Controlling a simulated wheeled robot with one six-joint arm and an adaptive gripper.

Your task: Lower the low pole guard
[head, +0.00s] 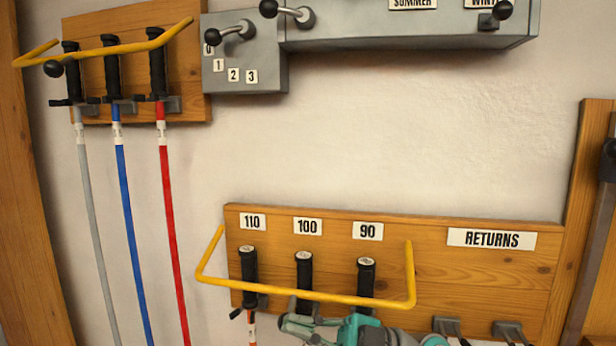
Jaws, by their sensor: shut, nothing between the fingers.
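The low pole guard (300,292) is a yellow bent bar on the lower wooden board. Its long front bar runs across the black pole grips under the 110, 100 and 90 labels, and its two ends rise toward the board. My gripper (288,322), grey and teal, is at the bottom of the head view, just below the middle of the bar. It is shut with nothing in it. I cannot tell whether it touches the bar. My gripper hides the lower parts of the 100 and 90 poles.
A second yellow guard (110,50) crosses grips on the upper left board, above grey, blue and red poles. A grey metal box (245,75) with levers is at the top. Empty hooks (447,326) sit below the RETURNS label (491,239). The middle wall is clear.

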